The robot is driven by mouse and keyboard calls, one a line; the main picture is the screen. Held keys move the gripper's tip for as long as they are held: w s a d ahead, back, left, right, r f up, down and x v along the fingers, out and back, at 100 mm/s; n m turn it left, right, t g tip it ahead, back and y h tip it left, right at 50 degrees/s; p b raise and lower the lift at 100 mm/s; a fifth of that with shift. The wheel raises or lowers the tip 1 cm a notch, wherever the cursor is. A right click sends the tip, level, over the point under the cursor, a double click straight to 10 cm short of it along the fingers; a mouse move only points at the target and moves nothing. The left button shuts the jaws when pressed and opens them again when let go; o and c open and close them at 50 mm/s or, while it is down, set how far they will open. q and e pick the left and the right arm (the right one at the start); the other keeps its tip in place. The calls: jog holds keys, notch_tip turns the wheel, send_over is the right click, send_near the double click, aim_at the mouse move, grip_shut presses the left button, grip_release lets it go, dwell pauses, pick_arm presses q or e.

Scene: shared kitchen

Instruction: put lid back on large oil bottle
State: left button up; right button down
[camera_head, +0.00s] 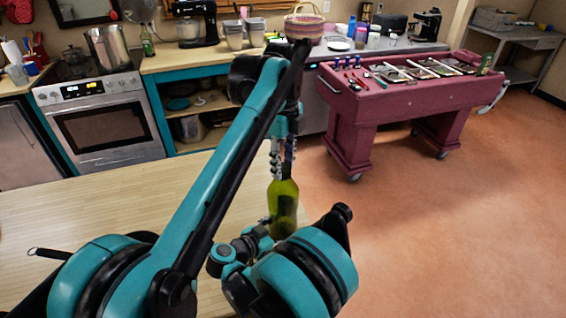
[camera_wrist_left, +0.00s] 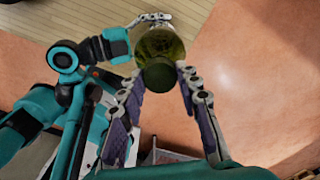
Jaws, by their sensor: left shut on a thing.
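The large oil bottle (camera_head: 283,205) is yellow-green glass and stands upright in the head view, below my left gripper (camera_head: 283,165). In the left wrist view, the bottle (camera_wrist_left: 161,45) is seen from above. A dark green round piece (camera_wrist_left: 159,77), which looks like the lid, lies between the tips of my left gripper (camera_wrist_left: 161,75), and the gripper is shut on it. I cannot tell whether it touches the bottle's mouth. My right gripper (camera_head: 262,228) is at the bottle's lower side, and its fingers close around the bottle in the left wrist view.
A pale wooden counter (camera_head: 100,210) lies to the left, under my arms. A dark red food cart (camera_head: 390,105) stands at the back right. The stove (camera_head: 105,120) and back counter (camera_head: 215,58) line the wall. The floor (camera_head: 450,235) at the right is clear.

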pick_arm(q)
jog(key=m, duration=1.1)
jog(key=shift+m, duration=0.4)
jog(key=o, duration=0.7)
jog(key=shift+r, duration=0.1)
jog(key=shift+r, duration=2.15)
jog(key=shift+c, duration=0.5)
